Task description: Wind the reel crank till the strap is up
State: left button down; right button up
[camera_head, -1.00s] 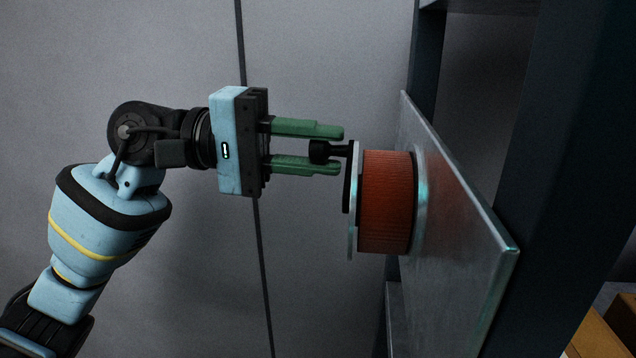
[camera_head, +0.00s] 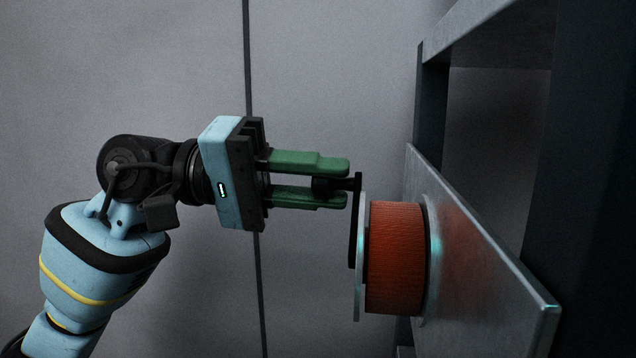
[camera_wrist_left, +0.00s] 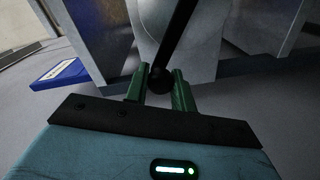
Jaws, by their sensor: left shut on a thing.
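The reel stands out from a metal plate in the head view, with orange-red strap (camera_head: 396,257) wound on its drum between pale flanges (camera_head: 360,290). A thin black crank arm (camera_head: 354,230) crosses its near face, with a black knob (camera_head: 322,184) at its upper end pointing left. My left gripper (camera_head: 333,181) has its green fingers above and below the knob and is shut on it. In the left wrist view, the round black knob (camera_wrist_left: 160,80) sits between the green fingertips (camera_wrist_left: 160,88), with the crank arm (camera_wrist_left: 178,35) running upward. My right gripper is not in view.
The metal plate (camera_head: 485,265) behind the reel is fixed by a dark upright frame (camera_head: 590,200) at the right. A grey panelled wall (camera_head: 330,70) lies behind my arm. A blue-and-white flat item (camera_wrist_left: 62,74) shows at left in the wrist view.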

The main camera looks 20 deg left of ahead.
pick_arm(q)
jog(key=c, duration=1.2)
grip_release()
jog(key=shift+o, duration=0.2)
jog(key=v, duration=0.7)
jog(key=shift+a, duration=0.4)
jog(key=shift+s, duration=0.1)
